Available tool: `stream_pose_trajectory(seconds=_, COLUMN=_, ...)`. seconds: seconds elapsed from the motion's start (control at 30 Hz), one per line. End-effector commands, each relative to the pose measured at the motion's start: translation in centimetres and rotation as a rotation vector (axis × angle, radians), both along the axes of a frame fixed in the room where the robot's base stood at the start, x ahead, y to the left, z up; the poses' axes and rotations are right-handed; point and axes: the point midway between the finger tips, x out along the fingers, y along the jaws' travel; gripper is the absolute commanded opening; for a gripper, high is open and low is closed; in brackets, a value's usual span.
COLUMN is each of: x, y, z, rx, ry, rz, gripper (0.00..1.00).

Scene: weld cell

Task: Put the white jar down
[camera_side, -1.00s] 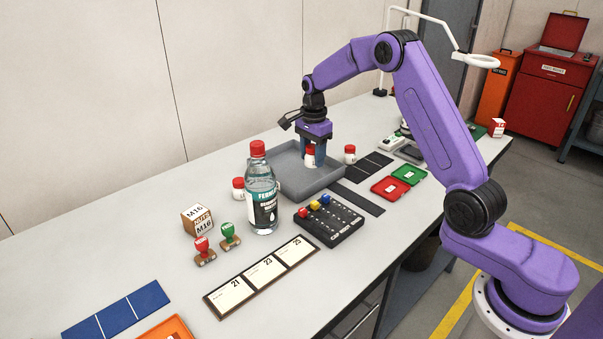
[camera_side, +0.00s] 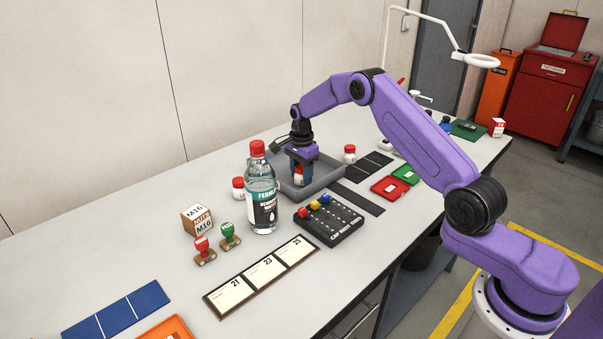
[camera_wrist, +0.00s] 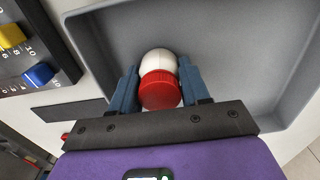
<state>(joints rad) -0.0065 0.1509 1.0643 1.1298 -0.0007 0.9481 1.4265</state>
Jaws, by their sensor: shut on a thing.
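The white jar (camera_wrist: 158,62) with a red lid (camera_wrist: 160,91) is between the fingers of my gripper (camera_wrist: 158,88) in the wrist view. My gripper is shut on it. In the side view my gripper (camera_side: 300,172) points down into the grey tray (camera_side: 330,182), and the jar (camera_side: 299,179) shows partly between the fingers. The jar looks upright, low inside the tray. I cannot tell whether its base touches the tray floor.
A clear bottle with a red cap (camera_side: 262,195) stands just in front of the tray. Other red-lidded white jars stand left (camera_side: 238,190) and right (camera_side: 350,154) of the tray. A black rack with coloured knobs (camera_side: 330,222) lies in front. The tray floor around the jar looks clear.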

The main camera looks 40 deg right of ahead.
Motion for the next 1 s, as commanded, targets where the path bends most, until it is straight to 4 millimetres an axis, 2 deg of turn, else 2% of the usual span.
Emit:
stream_pose_trajectory(seconds=0.3, x=0.0, y=0.0, z=-0.2, rx=0.0, ry=-0.002, rz=0.0, gripper=0.14)
stream_pose_trajectory(seconds=0.33, x=0.0, y=0.0, z=-0.2, rx=0.0, ry=-0.002, rz=0.0, gripper=0.56)
stream_pose_trajectory(seconds=0.4, x=0.0, y=0.0, z=-0.2, rx=0.0, ry=-0.002, rz=0.0, gripper=0.71)
stream_pose_trajectory(seconds=0.77, x=0.0, y=0.0, z=0.3, rx=0.0, ry=-0.002, rz=0.0, gripper=0.71)
stream_pose_trajectory(seconds=0.87, x=0.1, y=0.0, z=1.4, rx=-0.001, ry=-0.005, rz=0.0, gripper=0.71)
stream_pose_trajectory(seconds=1.0, x=0.1, y=0.0, z=3.9, rx=-0.001, ry=-0.006, rz=0.0, gripper=0.71)
